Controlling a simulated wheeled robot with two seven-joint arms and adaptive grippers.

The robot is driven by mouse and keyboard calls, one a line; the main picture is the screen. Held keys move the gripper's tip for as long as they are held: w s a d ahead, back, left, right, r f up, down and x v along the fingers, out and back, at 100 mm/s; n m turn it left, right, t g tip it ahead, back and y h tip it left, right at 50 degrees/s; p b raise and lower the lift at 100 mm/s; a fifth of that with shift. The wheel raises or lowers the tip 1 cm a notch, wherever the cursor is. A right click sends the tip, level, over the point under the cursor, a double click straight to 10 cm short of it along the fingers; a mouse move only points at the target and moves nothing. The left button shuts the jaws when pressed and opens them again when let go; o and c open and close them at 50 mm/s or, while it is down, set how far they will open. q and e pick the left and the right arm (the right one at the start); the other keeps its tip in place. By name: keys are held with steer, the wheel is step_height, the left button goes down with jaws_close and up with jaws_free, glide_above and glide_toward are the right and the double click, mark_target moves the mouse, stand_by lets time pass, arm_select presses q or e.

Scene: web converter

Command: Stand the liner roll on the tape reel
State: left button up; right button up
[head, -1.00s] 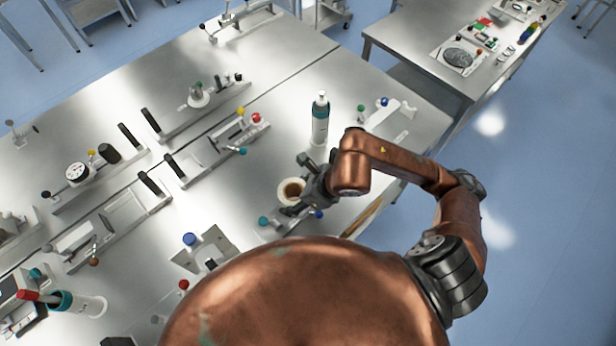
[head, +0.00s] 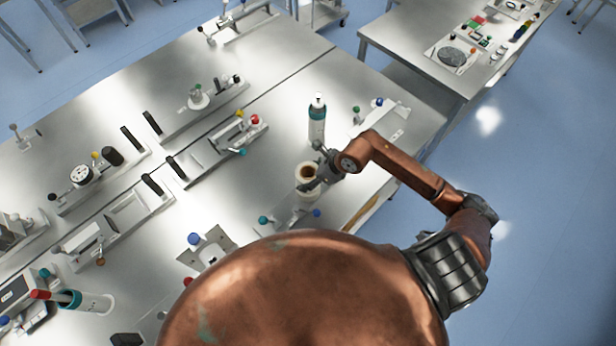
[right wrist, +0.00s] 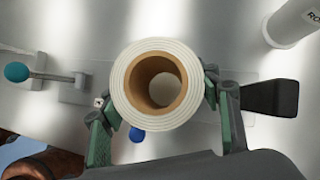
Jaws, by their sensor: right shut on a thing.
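The liner roll (head: 306,184), a thick white ring with a brown core, is upright in my right gripper near the right side of the near bench. In the right wrist view the roll (right wrist: 122,92) faces the camera end-on, with its hollow core open and pale grey visible through it. My right gripper (head: 318,178) has a green-padded finger on each side of the roll in the wrist view and is shut on it. Whether the roll's bottom touches the bench cannot be told. I cannot identify the tape reel with certainty. My left gripper is not in view.
A white bottle with a teal band (head: 317,125) stands just behind the roll. A teal knob (head: 263,220) and a blue knob (head: 317,213) are in front of it. Several metal fixtures fill the bench's left. A second table (head: 400,40) holds a grey disc (head: 452,57).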

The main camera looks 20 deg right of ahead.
steer(key=shift+f, duration=0.7)
steer(key=o, duration=1)
steer(key=shift+f, duration=0.15)
steer(key=o, duration=0.4)
steer(key=shift+o, duration=0.2)
steer(key=b+v, duration=0.2)
steer(key=v, duration=1)
